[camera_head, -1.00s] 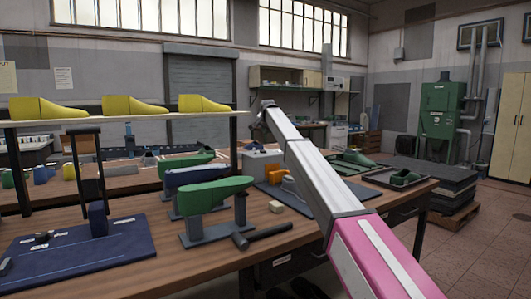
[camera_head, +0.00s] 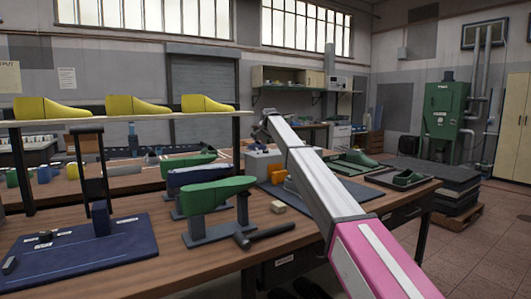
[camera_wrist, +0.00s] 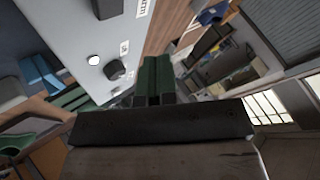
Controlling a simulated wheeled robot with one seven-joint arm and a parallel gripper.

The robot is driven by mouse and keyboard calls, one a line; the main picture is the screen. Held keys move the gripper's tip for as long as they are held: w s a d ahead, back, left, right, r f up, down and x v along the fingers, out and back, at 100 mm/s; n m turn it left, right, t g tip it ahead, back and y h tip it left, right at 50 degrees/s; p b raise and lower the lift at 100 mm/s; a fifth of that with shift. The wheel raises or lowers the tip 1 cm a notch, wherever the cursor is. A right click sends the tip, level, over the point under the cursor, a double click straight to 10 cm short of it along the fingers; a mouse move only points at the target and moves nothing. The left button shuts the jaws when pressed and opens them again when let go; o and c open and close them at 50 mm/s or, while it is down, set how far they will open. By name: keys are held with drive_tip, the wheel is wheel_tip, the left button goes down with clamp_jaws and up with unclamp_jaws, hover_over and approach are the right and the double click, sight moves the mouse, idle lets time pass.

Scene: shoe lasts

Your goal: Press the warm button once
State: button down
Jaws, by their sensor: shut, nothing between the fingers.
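In the wrist view a pale grey panel (camera_wrist: 75,30) fills the upper left. It carries a round white button (camera_wrist: 94,60), a dark knob (camera_wrist: 115,71) and a black block. A label (camera_wrist: 142,8) ending in "arm" is at the panel's edge, partly cut off. My gripper (camera_wrist: 154,62) is shut and empty, its fingers side by side near the panel's lower right edge, to the right of the button and knob. I cannot tell whether they touch the panel. In the head view a pale grey box (camera_head: 255,164) stands on the bench; my gripper is hidden there.
The wooden bench (camera_head: 165,268) holds green and blue shoe lasts on stands, a hammer (camera_head: 265,235) and a blue mat (camera_head: 60,262). Yellow lasts (camera_head: 125,106) line a shelf at left.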

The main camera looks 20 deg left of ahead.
drive_tip(key=shift+f, duration=2.25)
drive_tip(key=shift+f, duration=0.9)
idle(1.0)
drive_tip(key=shift+r, duration=0.9)
drive_tip(key=shift+r, duration=0.1)
drive_tip(key=shift+r, duration=2.4)
